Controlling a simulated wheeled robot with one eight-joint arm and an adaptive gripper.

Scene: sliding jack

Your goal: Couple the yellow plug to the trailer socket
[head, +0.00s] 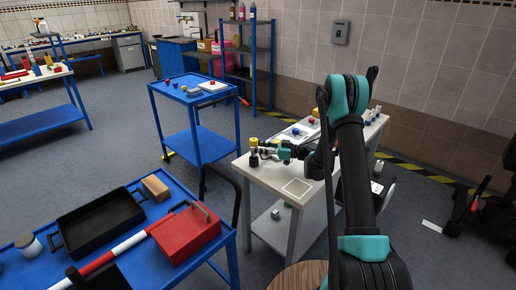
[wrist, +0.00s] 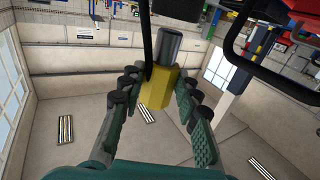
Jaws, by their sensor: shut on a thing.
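My gripper (wrist: 150,98) is shut on the yellow plug (wrist: 157,88), which sits between its two dark-padded fingers in the wrist view. The plug has a six-sided yellow body and a grey round end (wrist: 169,43). A black cable runs beside it. A dark block lies past the grey end at the top edge of the wrist view; I cannot tell whether it is the trailer socket or touches the plug. In the head view my gripper (head: 268,151) is over the left end of the white table, at a small yellow and dark shape. I cannot clearly make out the socket.
The white table (head: 262,178) holds a tray and small items farther back. A blue cart (head: 170,87) stands behind it to the left. At front left, another blue cart carries a black tray (head: 100,219) and a red box (head: 186,234). Grey floor lies between them.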

